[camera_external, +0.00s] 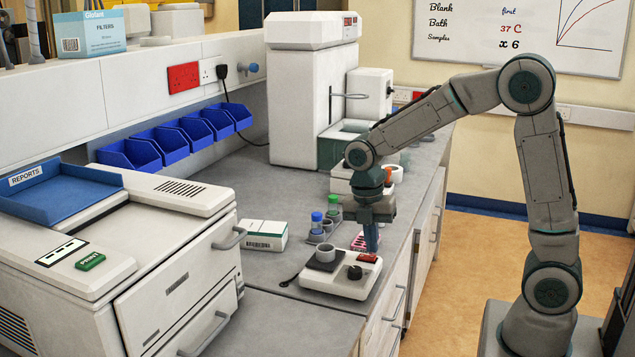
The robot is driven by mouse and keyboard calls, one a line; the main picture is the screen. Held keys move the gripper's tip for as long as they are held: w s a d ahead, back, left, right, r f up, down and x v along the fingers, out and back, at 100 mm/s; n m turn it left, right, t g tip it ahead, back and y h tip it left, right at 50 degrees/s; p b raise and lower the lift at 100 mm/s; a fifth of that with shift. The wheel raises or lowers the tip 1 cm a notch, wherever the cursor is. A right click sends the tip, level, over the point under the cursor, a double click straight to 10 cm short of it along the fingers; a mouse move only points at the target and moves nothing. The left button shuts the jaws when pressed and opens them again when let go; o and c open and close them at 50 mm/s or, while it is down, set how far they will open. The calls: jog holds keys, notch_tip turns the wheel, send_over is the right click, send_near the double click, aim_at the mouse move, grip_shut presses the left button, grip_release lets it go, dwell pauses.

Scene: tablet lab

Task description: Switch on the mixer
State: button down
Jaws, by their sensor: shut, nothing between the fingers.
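The mixer (331,284) is a low white box on the grey bench near its front edge. The switch's on or off position is too small to tell.
A pink rack (360,242) is close behind my fingers. A large white printer (150,260) fills the left front. The bench in front of the carton is mostly clear.

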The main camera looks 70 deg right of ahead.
jog(key=shift+s+f, duration=0.1)
jog(key=shift+f, duration=0.5)
